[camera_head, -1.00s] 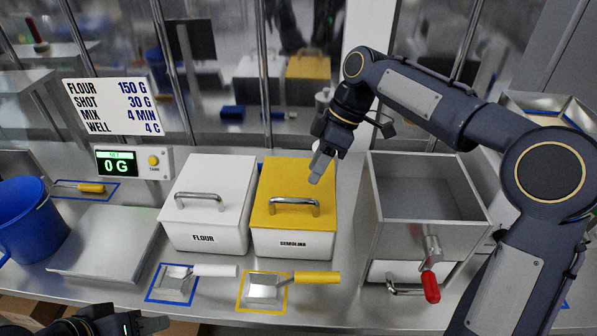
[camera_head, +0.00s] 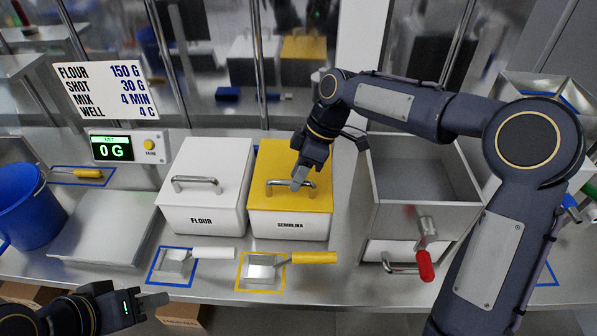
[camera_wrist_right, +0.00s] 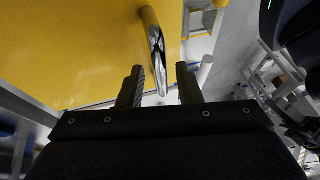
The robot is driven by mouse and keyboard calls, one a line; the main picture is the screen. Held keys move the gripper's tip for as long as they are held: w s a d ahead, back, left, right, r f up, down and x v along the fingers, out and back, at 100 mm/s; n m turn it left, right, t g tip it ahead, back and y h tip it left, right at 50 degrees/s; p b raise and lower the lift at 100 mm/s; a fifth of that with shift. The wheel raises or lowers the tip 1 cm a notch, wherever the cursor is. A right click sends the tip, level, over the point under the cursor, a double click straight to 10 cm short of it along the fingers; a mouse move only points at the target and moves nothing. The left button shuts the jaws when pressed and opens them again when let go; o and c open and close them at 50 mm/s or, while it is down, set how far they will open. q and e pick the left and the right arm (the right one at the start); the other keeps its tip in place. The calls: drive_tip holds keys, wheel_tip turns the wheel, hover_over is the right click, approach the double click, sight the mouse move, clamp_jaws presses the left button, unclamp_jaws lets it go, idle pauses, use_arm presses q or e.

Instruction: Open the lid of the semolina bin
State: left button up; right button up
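The semolina bin (camera_head: 290,224) is a white box with a yellow lid (camera_head: 283,156) and a metal bar handle (camera_head: 277,184). The lid sits shut on it. My right gripper (camera_head: 299,182) is over the lid, at the right part of the handle. In the right wrist view the two fingers (camera_wrist_right: 160,85) are apart and the handle (camera_wrist_right: 154,45) shows between and just beyond them. I cannot tell whether the fingers touch it. My left gripper (camera_head: 155,300) is low at the front left, away from the bin; its opening is not clear.
The white flour bin (camera_head: 205,190) stands close on the left. A yellow-handled scoop (camera_head: 315,257) and a white-handled scoop (camera_head: 213,253) lie in front. A metal box with a red-handled crank (camera_head: 425,265) stands on the right. A blue bucket (camera_head: 20,205) is at far left.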

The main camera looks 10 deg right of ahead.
clamp_jaws()
